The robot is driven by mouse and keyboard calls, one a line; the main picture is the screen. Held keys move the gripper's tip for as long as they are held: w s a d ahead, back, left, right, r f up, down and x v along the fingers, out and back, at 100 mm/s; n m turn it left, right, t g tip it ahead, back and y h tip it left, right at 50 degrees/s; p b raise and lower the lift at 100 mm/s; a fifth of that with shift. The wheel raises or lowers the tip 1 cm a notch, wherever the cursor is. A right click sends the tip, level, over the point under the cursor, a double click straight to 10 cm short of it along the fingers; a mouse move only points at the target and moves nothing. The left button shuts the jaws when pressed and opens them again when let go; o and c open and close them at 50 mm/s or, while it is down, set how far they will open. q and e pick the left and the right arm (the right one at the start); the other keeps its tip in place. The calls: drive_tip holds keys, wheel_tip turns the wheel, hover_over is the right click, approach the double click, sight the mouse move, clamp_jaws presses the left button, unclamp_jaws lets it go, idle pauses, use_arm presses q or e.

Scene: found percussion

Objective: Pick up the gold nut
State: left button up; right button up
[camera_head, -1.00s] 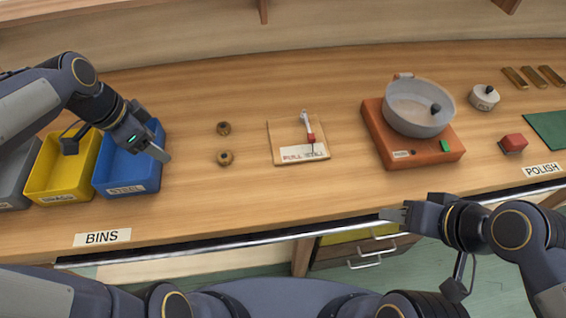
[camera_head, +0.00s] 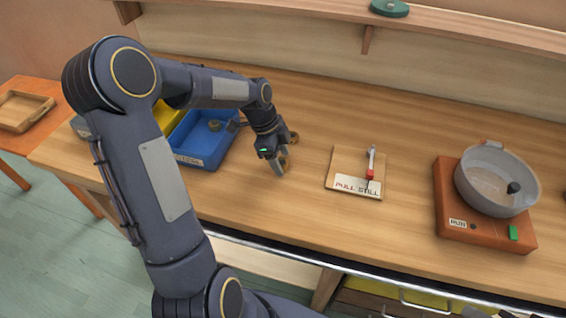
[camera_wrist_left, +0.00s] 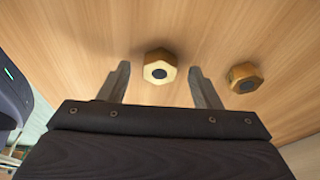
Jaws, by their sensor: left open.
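Two gold-brown hex nuts lie on the wooden bench. In the left wrist view, a nut with a pale gold top (camera_wrist_left: 160,66) sits just ahead of the gap between the open fingers of my left gripper (camera_wrist_left: 163,84). A browner nut (camera_wrist_left: 245,77) lies to the right, outside the fingers. In the head view my left gripper (camera_head: 280,168) is low over the bench, with the near nut (camera_head: 286,161) partly hidden at its fingertips. The far nut (camera_head: 293,137) lies just behind.
A blue bin (camera_head: 207,140) and a yellow bin (camera_head: 168,115) stand left, partly behind my arm. A wooden board with a red-based lever (camera_head: 343,165) lies right of the nuts. An orange machine (camera_head: 450,205) with a grey bowl (camera_head: 484,185) stands further right. Bench between is clear.

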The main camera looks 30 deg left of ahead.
sight(286, 162)
use_arm(q)
drive_tip(key=shift+d+f, duration=0.1)
drive_tip(key=shift+f, duration=0.1)
drive_tip(key=c, duration=1.1)
drive_tip(key=shift+c, duration=0.2)
drive_tip(key=shift+w+r, duration=0.1)
drive_tip(key=shift+r, duration=0.4)
wheel_tip(286, 162, up, 3)
drive_tip(key=shift+f, duration=0.2)
drive_tip(key=s+r+b, duration=0.1)
drive_tip(key=s+r, duration=0.3)
drive_tip(key=s, duration=0.3)
drive_tip(key=s+a+r+b, duration=0.1)
drive_tip(key=s+r, duration=0.4)
drive_tip(key=s, duration=0.2)
drive_tip(key=shift+s+r, duration=0.15)
drive_tip(key=shift+r, duration=0.05)
